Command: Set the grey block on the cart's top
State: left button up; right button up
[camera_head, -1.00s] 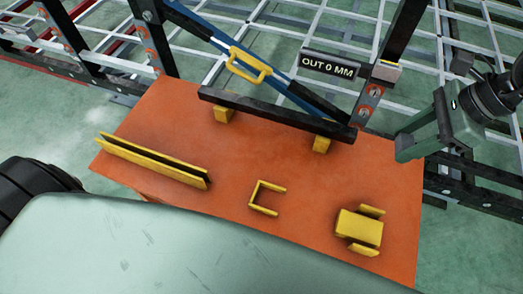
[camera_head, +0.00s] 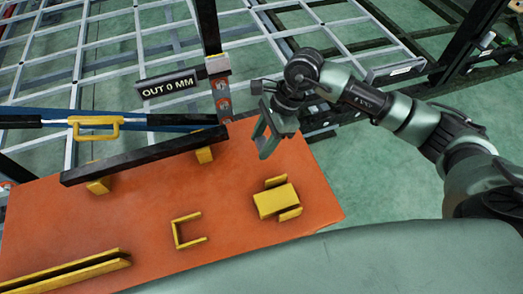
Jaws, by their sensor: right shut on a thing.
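The cart's orange top (camera_head: 237,205) fills the lower left of the head view. My right gripper (camera_head: 268,143) comes in from the right and appears over the back right corner of the top. It is shut on a grey-green, bar-shaped piece, which I take for the grey block (camera_head: 269,147). The block's outline merges with the fingers, so its exact ends are hard to tell. I cannot tell how high it is above the top. My left gripper is not in view.
On the top are a yellow bracket (camera_head: 188,231), a yellow block with side pieces (camera_head: 276,201), a long yellow channel (camera_head: 65,272) and a black bar (camera_head: 145,155) on yellow feet. White chassis rails lie beyond.

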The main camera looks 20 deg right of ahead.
aim_at(262, 162)
notch_tip(262, 162, down, 6)
jog(key=shift+r+p, duration=0.1)
jog(key=shift+p, duration=0.35)
jog(key=shift+f, duration=0.25)
jog(key=o, duration=1.5)
jog(key=shift+c, duration=0.2)
jog(key=shift+r, duration=0.1)
jog(key=shift+w+d+r, duration=0.1)
jog(key=shift+d+r, duration=0.05)
jog(key=shift+r, duration=0.05)
jog(key=b+v, duration=0.3)
jog(key=v, duration=0.8)
jog(key=shift+r, duration=0.25)
